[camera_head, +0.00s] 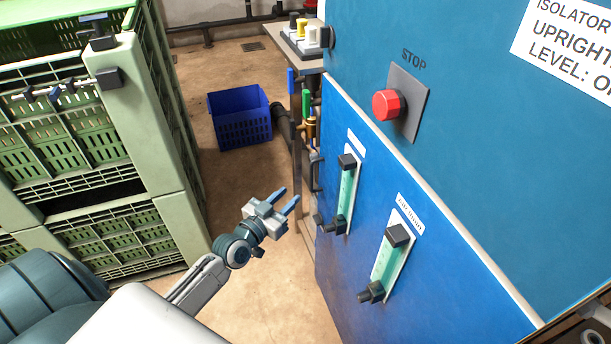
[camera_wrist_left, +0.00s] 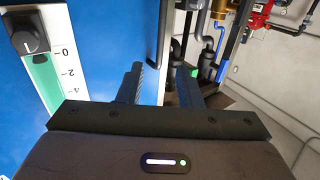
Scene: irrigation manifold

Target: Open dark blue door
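The dark blue door (camera_head: 350,270) is the lower front of a blue cabinet in the head view, and it looks closed. A dark bar handle (camera_head: 316,172) stands at its upper left edge. Two gauges with green tubes, a left one (camera_head: 345,195) and a right one (camera_head: 391,259), are on its face. My left gripper (camera_head: 290,196) is open and empty, left of the door and lower in the picture than the handle, apart from both. In the left wrist view the open fingers (camera_wrist_left: 160,72) point past the blue panel's edge (camera_wrist_left: 110,45). My right gripper is not in view.
Green stacked crates (camera_head: 100,205) stand at the left. A blue basket (camera_head: 240,118) is on the floor behind. A red stop button (camera_head: 386,105) is on the upper panel (camera_head: 470,110). Pipes and valves (camera_head: 308,122) are beyond the cabinet's edge.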

